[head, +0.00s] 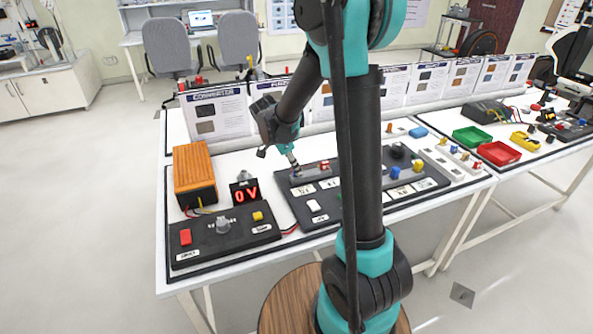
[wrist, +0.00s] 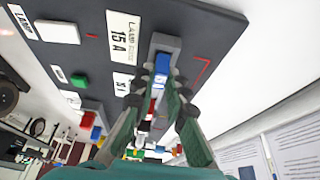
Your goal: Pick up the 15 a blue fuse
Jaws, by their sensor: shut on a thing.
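The blue fuse (wrist: 162,64) sits at the grey holder (wrist: 165,45) on the dark panel, beside a white label reading "LAMP FUSE 15 A" (wrist: 122,38). My gripper (wrist: 160,82) is shut on the fuse, with one finger on each side of it. In the head view my gripper (head: 292,160) points down at the back left of the panel (head: 330,216). There the fuse is too small and too covered to make out. I cannot tell whether the fuse is still seated in its holder.
An orange-topped box (head: 194,172), a red "0 V" display (head: 245,193) and a black control box (head: 225,237) stand left of the panel. Upright information cards (head: 220,113) line the back. Green (head: 472,137) and red (head: 498,153) trays lie on the right.

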